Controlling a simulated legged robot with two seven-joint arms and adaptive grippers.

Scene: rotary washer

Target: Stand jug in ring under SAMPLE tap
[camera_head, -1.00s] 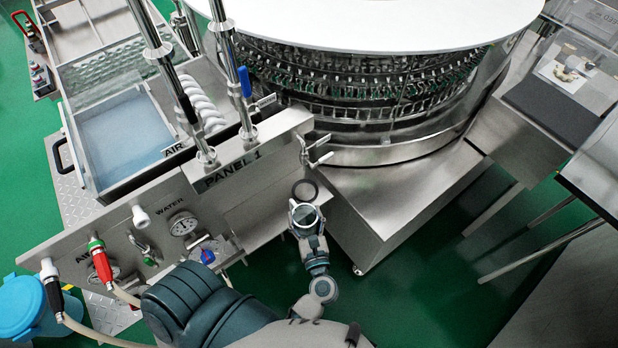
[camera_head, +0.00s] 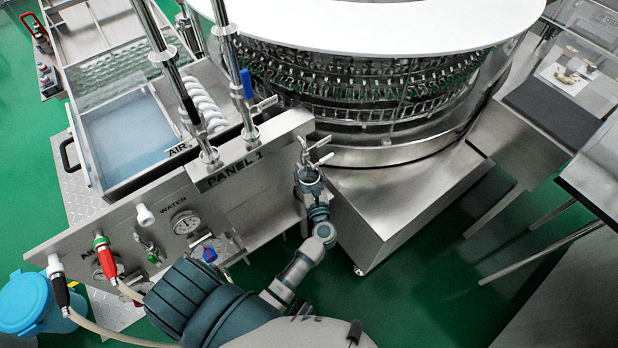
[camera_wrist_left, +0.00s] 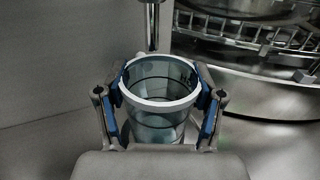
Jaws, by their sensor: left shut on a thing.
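My left gripper (camera_wrist_left: 160,112) is shut on a clear jug (camera_wrist_left: 158,119) with a pale rim, one blue-padded finger on each side. In the head view the gripper (camera_head: 311,186) and the jug (camera_head: 309,174) are just below a metal tap (camera_head: 319,152) at the right end of PANEL 1. A SAMPLE label is not readable. In the left wrist view a vertical metal spout (camera_wrist_left: 152,25) stands just behind the jug's rim. A dark curved line shows through the jug wall; I cannot tell whether it is the ring. The ring is otherwise hidden. My right gripper is out of view.
The steel panel (camera_head: 105,225) with gauges, hoses and valves lies to the left. The round washer (camera_head: 380,90) stands behind, above a steel base (camera_head: 385,205) close on the right. Green floor (camera_head: 430,290) is open at the lower right.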

